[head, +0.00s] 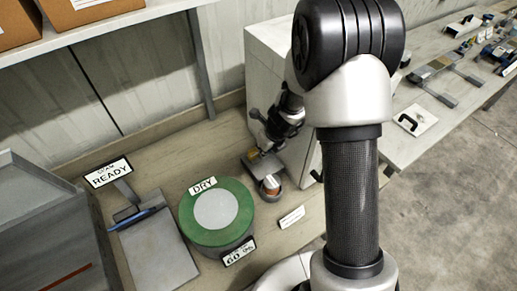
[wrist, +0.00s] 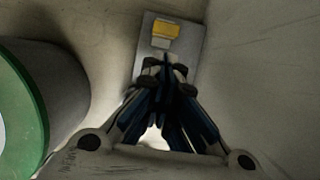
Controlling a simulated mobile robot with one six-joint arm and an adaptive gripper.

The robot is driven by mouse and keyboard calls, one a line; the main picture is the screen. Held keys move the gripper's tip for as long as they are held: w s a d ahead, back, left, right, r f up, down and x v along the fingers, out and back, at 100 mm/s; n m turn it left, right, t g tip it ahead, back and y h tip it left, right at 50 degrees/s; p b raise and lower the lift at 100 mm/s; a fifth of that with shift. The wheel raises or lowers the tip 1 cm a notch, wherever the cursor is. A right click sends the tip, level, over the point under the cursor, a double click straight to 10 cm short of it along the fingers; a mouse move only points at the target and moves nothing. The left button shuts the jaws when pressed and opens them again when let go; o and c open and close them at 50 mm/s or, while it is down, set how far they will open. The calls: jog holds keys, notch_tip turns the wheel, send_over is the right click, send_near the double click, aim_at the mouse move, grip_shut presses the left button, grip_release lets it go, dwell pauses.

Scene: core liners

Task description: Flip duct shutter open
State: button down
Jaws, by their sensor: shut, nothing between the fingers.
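A small grey plate (wrist: 148,62) with a yellow block on it lies beneath my gripper in the wrist view. I take it for the duct shutter, though no label shows.
A green-topped drum (head: 188,211) marked DRY stands to the left of the plate. The white cabinet (head: 268,65) rises close behind and right. A grey board (head: 155,255) lies further left, under a READY sign (head: 108,172).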

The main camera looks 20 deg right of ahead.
jog(key=shift+p+v, duration=0.45)
jog(key=shift+v, duration=0.45)
